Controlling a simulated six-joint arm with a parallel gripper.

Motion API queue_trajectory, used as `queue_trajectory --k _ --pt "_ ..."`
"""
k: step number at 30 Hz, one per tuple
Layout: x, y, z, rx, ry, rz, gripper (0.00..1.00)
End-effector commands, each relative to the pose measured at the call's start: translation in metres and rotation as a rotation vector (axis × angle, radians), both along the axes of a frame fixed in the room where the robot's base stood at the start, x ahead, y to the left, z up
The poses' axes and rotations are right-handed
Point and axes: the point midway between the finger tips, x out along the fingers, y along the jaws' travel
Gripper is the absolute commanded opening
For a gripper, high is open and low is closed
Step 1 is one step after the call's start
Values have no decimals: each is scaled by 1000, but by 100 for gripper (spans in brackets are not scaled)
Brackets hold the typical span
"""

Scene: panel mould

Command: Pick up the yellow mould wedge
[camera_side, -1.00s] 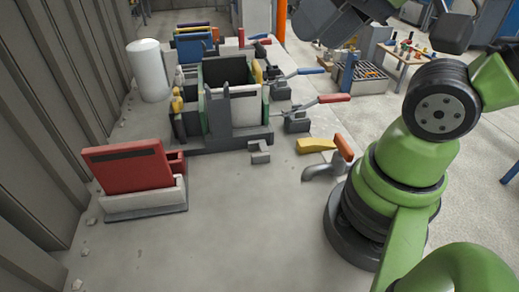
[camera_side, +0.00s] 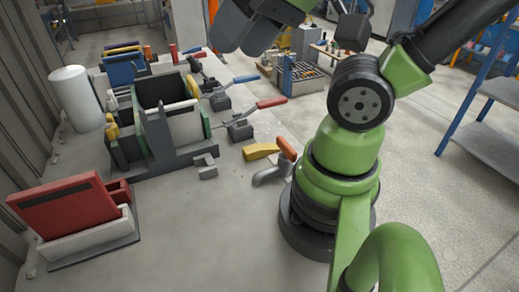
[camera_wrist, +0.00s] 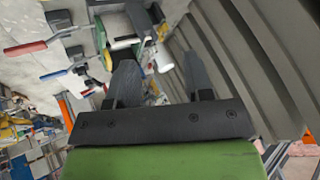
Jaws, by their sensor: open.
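The yellow mould wedge (camera_side: 260,151) lies on the grey floor slab in the side view, left of my green base. A grey tool with an orange end (camera_side: 270,173) lies close beside it on the near side. My gripper (camera_wrist: 162,68) is open in the wrist view, with nothing between its two dark fingers. In the side view its dark parts (camera_side: 247,28) are high at the top edge, well above and apart from the wedge. I cannot make out the wedge in the wrist view.
The mould (camera_side: 175,145) with dark and green panels stands left of the wedge. Red-handled (camera_side: 270,103) and blue-handled (camera_side: 246,79) clamps stand behind it. A red panel in a white holder (camera_side: 85,240) is at the lower left. The slab in front is clear.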

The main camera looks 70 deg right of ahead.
Motion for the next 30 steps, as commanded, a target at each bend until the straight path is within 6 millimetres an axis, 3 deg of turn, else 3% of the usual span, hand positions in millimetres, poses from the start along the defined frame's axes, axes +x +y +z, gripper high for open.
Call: queue_trajectory --k 2,4,13,17,23,30 --pt "0 0 0 0 0 0 47" --pt "0 0 0 0 0 0 62" --pt "2 -1 -1 -9 4 4 62" --pt "14 -11 -9 -87 41 45 62" --pt "51 -50 -45 -317 180 248 62" --pt "72 -107 -115 -489 363 615 62"
